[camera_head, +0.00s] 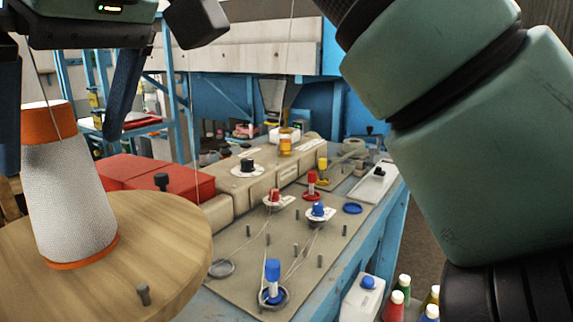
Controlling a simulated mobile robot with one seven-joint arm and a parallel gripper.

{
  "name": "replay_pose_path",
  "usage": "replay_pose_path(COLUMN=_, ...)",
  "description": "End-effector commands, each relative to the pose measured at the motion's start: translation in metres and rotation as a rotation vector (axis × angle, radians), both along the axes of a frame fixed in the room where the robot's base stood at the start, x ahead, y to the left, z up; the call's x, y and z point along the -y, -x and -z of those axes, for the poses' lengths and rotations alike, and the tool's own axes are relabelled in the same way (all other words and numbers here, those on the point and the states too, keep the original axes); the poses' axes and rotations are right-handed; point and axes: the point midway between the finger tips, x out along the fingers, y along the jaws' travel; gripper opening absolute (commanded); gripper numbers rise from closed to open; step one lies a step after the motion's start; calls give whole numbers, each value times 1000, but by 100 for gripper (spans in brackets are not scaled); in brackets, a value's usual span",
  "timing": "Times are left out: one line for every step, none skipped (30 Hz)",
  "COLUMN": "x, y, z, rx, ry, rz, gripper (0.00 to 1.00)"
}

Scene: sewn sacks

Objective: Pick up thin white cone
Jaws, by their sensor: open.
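A white textured cone (66,195) with an orange top band and an orange rim at its base stands upright on a round wooden disc (165,235) at the left. My gripper (58,150) comes down from the top left with its two dark blue fingers spread. In this view, one finger shows on each side of the cone's orange top. The left finger is cut off by the picture edge. I cannot tell how far the gripper is from the cone in depth, and no contact is visible.
To the right, a workbench plate (250,255) holds small red, blue and yellow capped parts. Bottles (396,302) stand at the lower right. A thin thread hangs near the cone.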

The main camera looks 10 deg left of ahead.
Motion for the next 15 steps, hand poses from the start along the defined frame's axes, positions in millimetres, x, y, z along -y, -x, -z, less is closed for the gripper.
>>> replay_pose_path(x=-2, y=0, z=4, rx=0, ry=3, rz=1, gripper=100)
replay_pose_path(x=-5, y=0, z=7, rx=0, ry=3, rz=1, gripper=100)
replay_pose_path(x=-8, y=0, z=12, rx=-1, ry=4, rz=0, gripper=100)
replay_pose_path(x=-11, y=1, z=15, rx=-1, ry=3, rz=0, gripper=100)
replay_pose_path(x=-14, y=1, z=19, rx=0, ry=4, rz=-1, gripper=100)
replay_pose_path(x=-18, y=1, z=24, rx=0, ry=3, rz=-1, gripper=100)
replay_pose_path(x=-21, y=0, z=28, rx=0, ry=4, rz=-1, gripper=100)
replay_pose_path(x=-23, y=0, z=31, rx=0, ry=3, rz=-1, gripper=100)
replay_pose_path(x=-25, y=0, z=35, rx=-1, ry=3, rz=-1, gripper=100)
replay_pose_path(x=-27, y=-1, z=37, rx=-1, ry=2, rz=-1, gripper=100)
replay_pose_path(x=-28, y=-1, z=39, rx=-1, ry=2, rz=-1, gripper=100)
replay_pose_path(x=-29, y=-1, z=40, rx=-1, ry=2, rz=-1, gripper=100)
replay_pose_path(x=-29, y=-1, z=41, rx=0, ry=1, rz=-1, gripper=100)
replay_pose_path(x=-29, y=-1, z=41, rx=0, ry=1, rz=-1, gripper=100)
replay_pose_path(x=-29, y=-1, z=41, rx=0, ry=1, rz=-1, gripper=100)
